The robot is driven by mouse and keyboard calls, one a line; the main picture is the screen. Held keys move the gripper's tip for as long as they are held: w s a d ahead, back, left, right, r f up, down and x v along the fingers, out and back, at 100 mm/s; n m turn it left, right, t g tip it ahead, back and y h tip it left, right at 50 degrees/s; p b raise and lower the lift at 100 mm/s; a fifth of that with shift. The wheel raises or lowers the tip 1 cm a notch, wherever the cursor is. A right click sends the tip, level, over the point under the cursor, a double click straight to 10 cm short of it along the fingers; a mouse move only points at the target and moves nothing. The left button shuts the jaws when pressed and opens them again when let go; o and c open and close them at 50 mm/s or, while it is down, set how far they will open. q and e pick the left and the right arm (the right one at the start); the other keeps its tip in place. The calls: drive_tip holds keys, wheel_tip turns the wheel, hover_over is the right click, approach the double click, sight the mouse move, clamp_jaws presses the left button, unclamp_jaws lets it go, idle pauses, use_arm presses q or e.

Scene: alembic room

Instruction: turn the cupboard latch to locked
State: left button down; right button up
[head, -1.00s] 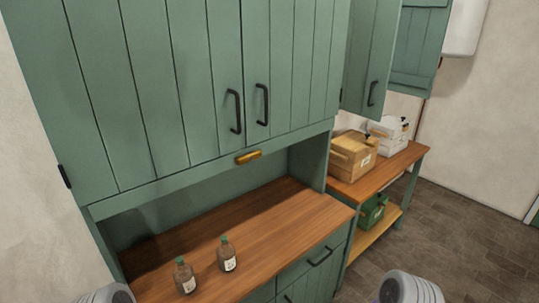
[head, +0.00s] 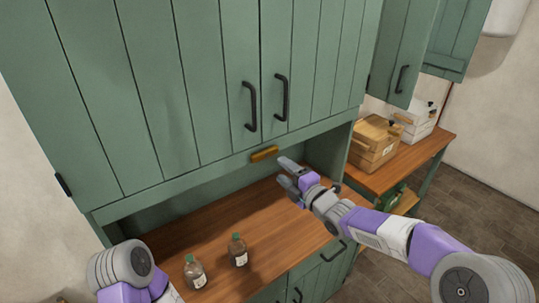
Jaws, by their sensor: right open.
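The cupboard latch (head: 264,153) is a small brass-yellow bar on the green rail under the two closed upper cupboard doors (head: 205,85). It lies nearly level along the rail, below the dark door handles. My right gripper (head: 283,172) is open and empty, just below and to the right of the latch, with its fingers pointing left towards it. It looks apart from the latch, though the exact gap in depth is hard to tell. My left arm shows at the bottom left, but its gripper is out of view.
A wooden crate (head: 374,143) and a white crate (head: 416,121) sit on a side table at the right. The counter's middle is clear.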

sight(267, 155)
drive_tip(key=x, duration=0.2)
drive_tip(key=p+x, duration=0.1)
drive_tip(key=x, duration=0.4)
drive_tip(key=shift+w+a+r+p, duration=0.25)
drive_tip(key=shift+w+r+p, duration=0.05)
drive_tip(key=shift+r, duration=0.05)
clamp_jaws()
